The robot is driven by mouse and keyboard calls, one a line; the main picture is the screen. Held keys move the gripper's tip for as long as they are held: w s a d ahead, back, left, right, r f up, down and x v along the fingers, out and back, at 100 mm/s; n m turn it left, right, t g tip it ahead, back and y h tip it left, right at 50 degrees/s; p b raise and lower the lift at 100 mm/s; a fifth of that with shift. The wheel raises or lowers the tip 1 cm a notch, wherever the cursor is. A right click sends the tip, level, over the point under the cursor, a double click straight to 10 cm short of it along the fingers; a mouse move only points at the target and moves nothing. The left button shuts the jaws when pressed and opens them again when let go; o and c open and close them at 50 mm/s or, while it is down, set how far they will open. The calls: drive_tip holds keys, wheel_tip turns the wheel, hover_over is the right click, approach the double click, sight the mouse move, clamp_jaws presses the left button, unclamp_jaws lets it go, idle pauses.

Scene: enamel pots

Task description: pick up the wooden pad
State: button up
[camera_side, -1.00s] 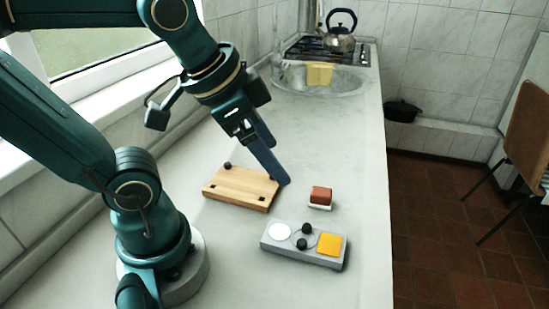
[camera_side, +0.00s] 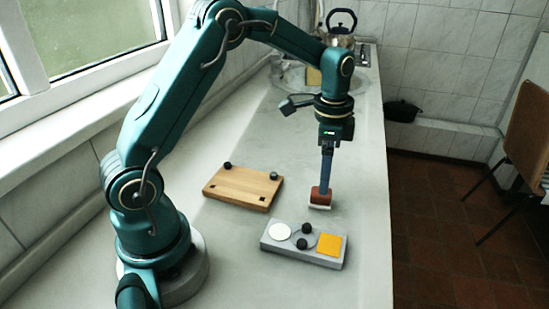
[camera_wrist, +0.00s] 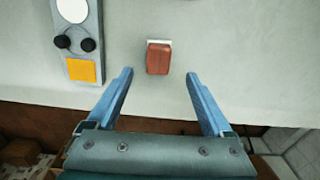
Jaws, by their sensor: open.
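A small red-brown block with a white base (camera_side: 318,198), which looks like the wooden pad, lies on the pale counter right of a light wooden board. In the wrist view the block (camera_wrist: 158,58) sits centrally, just beyond the fingertips. My gripper (camera_side: 326,182) points down over the block in the side view, and its blue fingers overlap the block's top there. In the wrist view my gripper (camera_wrist: 159,73) is open and empty, with one finger toward each side of the block and a clear gap on both sides. I cannot tell the exact fingertip height.
The light wooden board (camera_side: 240,188) carries dark knobs and square holes. A grey tray (camera_side: 270,246) in front holds a white disc (camera_side: 280,231), two black balls and a yellow square (camera_side: 329,245). The counter's right edge is close to the block. A sink and kettle (camera_side: 341,27) are far back.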

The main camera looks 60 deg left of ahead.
sight(321, 197)
drive_tip(key=shift+s+a+f, duration=0.1)
drive_tip(key=shift+s+f, duration=0.1)
drive_tip(key=shift+f, duration=2.8)
drive_tip(key=shift+c, duration=0.3)
clamp_jaws()
